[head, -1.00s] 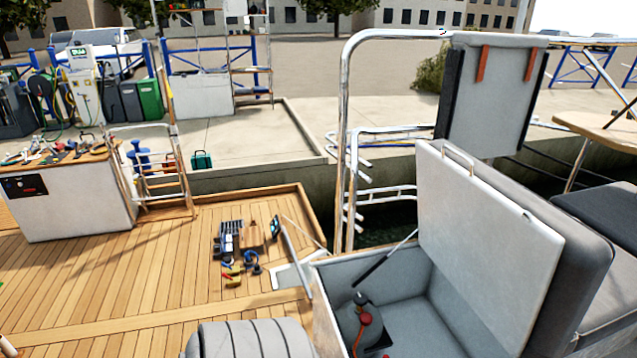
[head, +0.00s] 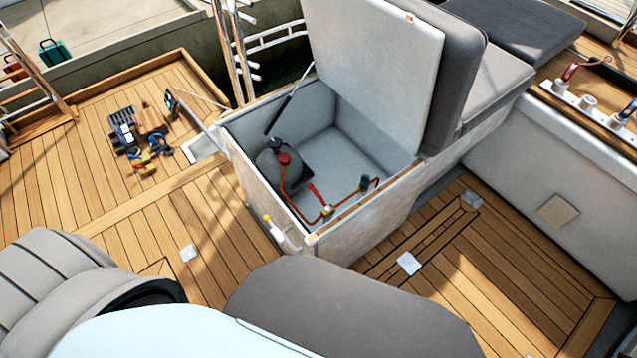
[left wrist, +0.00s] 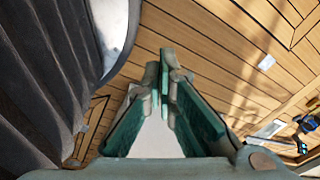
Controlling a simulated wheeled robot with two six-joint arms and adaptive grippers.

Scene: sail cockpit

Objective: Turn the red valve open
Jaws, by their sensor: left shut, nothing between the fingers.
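The red valve lever (head: 315,194) is inside an open white locker (head: 365,220) in the head view. It slants down to a small brass fitting (head: 327,211) at the locker's front wall, joined to red hose. A dark gas bottle (head: 270,170) with a red cap (head: 284,158) stands in the locker's left part. My left gripper (left wrist: 168,65) shows only in the left wrist view. Its green fingers are shut and empty over wooden deck, apart from the locker. The valve is not visible in that view. My right gripper is in neither view.
The locker's lid (head: 375,70) stands raised, held by a dark strut (head: 290,98). Tools (head: 140,135) lie on the deck to the left. A white console (head: 560,170) stands farther right.

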